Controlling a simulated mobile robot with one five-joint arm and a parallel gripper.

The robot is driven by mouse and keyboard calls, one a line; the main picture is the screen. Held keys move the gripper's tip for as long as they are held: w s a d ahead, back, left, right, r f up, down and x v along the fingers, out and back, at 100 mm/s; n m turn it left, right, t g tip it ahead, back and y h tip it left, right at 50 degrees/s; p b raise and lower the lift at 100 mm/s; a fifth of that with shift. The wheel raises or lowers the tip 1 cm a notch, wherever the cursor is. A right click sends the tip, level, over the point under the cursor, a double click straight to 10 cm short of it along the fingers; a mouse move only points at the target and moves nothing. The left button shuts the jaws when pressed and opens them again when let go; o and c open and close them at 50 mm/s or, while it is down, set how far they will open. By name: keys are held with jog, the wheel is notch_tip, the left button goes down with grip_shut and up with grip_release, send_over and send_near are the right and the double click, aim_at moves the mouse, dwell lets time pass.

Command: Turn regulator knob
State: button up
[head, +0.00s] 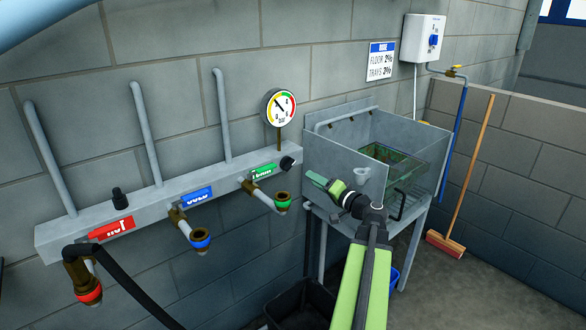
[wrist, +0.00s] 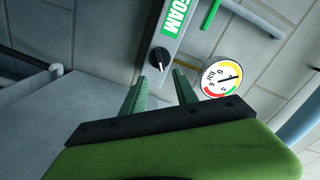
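A black knob (head: 287,163) sits at the right end of the grey wall manifold (head: 150,208), beside the green label. In the wrist view the same knob (wrist: 159,58) has a pale pointer mark and lies just beyond the fingertips, below the green FOAM label (wrist: 176,17). My gripper (head: 318,181) is to the right of the knob in the head view, in front of the metal sink. In the wrist view my gripper (wrist: 160,78) is open and empty, its two green fingers apart and not visibly touching the knob.
A round pressure gauge (head: 279,107) stands above the manifold and also shows in the wrist view (wrist: 221,78). Several capped outlets, including a green-ringed one (head: 282,203), project from the manifold. A metal sink (head: 345,160) stands to the right.

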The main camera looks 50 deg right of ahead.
aim_at(291, 166)
jog(key=w, duration=0.3)
jog(key=w+d, duration=0.1)
jog(key=w, duration=0.7)
jog(key=shift+w+d, duration=0.2)
grip_shut()
